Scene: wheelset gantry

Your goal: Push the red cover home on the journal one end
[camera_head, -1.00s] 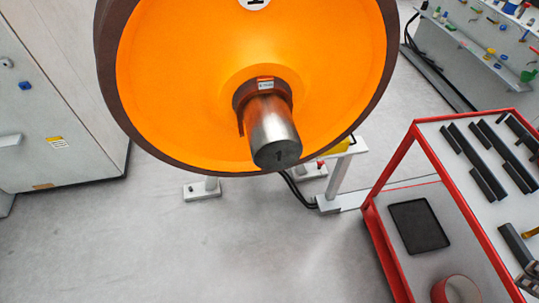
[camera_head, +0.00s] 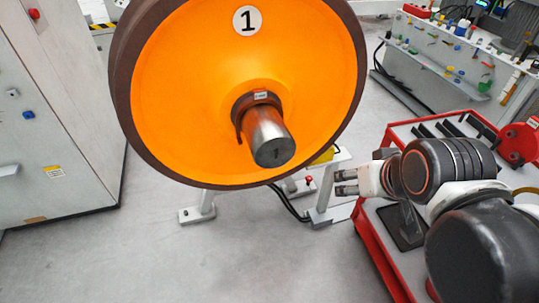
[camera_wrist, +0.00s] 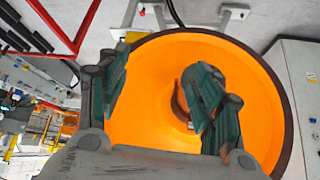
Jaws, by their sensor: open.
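The orange wheel (camera_head: 180,90) carries a round label with the number 1. Its bare steel journal (camera_head: 270,138) sticks out toward me, with a dark collar at its root and no cover on its end. My gripper (camera_head: 345,182) is to the right of the journal, apart from it, open and empty. In the wrist view my gripper (camera_wrist: 160,88) has its fingers spread in front of the wheel (camera_wrist: 155,65), and the right finger hides most of the journal. A round red part (camera_head: 518,143) with dark spots shows at the right edge; I cannot tell whether it is the red cover.
A red-framed trolley (camera_head: 375,250) with dark bars on top stands at the right, partly behind my arm. A grey cabinet (camera_head: 60,120) stands at the left. White stand feet (camera_head: 197,214) and black cables (camera_head: 290,205) are under the wheel. The floor in front is clear.

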